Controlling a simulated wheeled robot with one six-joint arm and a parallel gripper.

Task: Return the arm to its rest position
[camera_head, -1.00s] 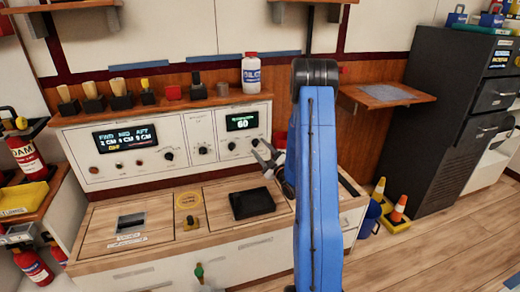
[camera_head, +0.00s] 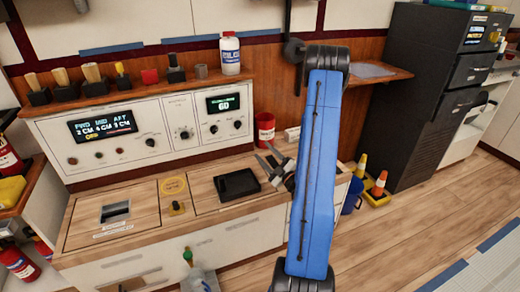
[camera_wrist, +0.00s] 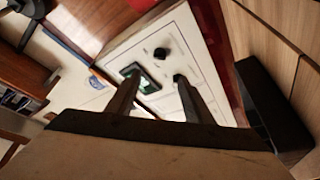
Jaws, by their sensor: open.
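My gripper (camera_head: 268,160) is in the head view at the right end of the console, just left of my blue arm. Its two fingers are spread apart with nothing between them. In the wrist view my gripper (camera_wrist: 155,92) also shows open and empty, its fingers in front of the white control panel (camera_wrist: 165,55). The panel (camera_head: 150,130) stands at the back of the wooden counter, with knobs and two lit displays. My gripper looks apart from the panel and the black tray (camera_head: 238,185). My arm hides part of the counter's right end.
A red can (camera_head: 264,129) stands behind my gripper. A white bottle (camera_head: 229,54) and several wooden-handled tools sit on the ledge above the panel. A wall shelf (camera_head: 375,72) is behind my arm. Cones (camera_head: 378,184) and a dark cabinet (camera_head: 440,95) stand right. The floor at lower right is clear.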

